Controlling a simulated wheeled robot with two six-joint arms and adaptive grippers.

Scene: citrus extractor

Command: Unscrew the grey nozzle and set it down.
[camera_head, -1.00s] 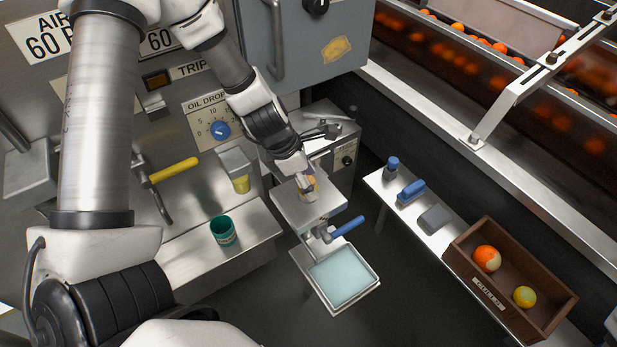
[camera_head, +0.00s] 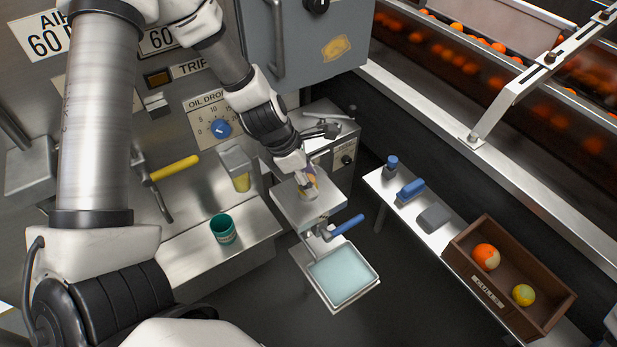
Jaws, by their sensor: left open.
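My left gripper (camera_head: 306,184) hangs over the steel block (camera_head: 330,202) in the middle of the view, its fingers pointing down. It is open. A small part with purple and yellow on it (camera_head: 311,178) shows at the fingers; I cannot tell whether they touch it. I cannot clearly make out the grey nozzle; the gripper and wrist cover much of that spot. My right gripper is not in view.
A blue-handled valve (camera_head: 346,225) sticks out over a pale tray (camera_head: 343,276). A green cup (camera_head: 223,229) stands on the left steel shelf (camera_head: 255,233). Blue and grey items lie on the right shelf (camera_head: 377,180), beside a brown crate (camera_head: 549,314) holding two fruits.

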